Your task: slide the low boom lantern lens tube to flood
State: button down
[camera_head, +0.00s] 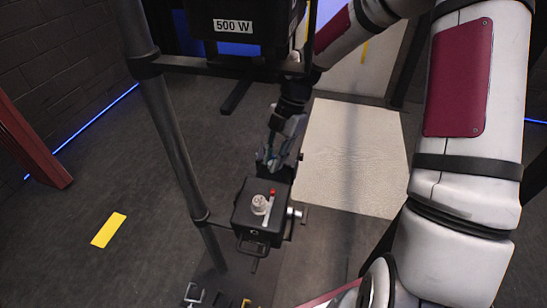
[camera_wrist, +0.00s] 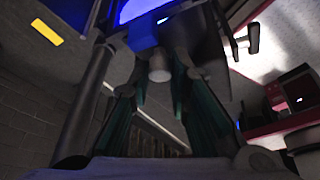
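The low boom lantern (camera_head: 257,212) is a small black box on the stand, low in the head view. It has a pale knob and a red button on top and a silver knob (camera_head: 297,213) on its right side. Its dark lens tube (camera_head: 275,172) appears to be at the far end, partly covered by my gripper (camera_head: 270,157), which points down there. In the wrist view my gripper (camera_wrist: 160,75) has its fingers apart. A short light-grey cylinder (camera_wrist: 160,69) shows between the fingers; I cannot tell whether they touch it.
A stand pole (camera_head: 175,140) rises left of the lantern. A larger lantern marked 500 W (camera_head: 233,26) hangs above, close to my arm. A pale panel (camera_head: 352,155) lies on the floor at right, and a yellow strip (camera_head: 108,230) at left. The left floor is mostly clear.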

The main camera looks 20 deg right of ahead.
jog(key=shift+s+a+p, duration=0.55)
jog(key=shift+s+p, duration=0.2)
jog(key=shift+s, duration=0.15)
jog(key=shift+s+a+f, duration=0.1)
jog(key=shift+s+f, duration=0.05)
jog(key=shift+f, duration=0.05)
jog(key=c, duration=1.5)
grip_release()
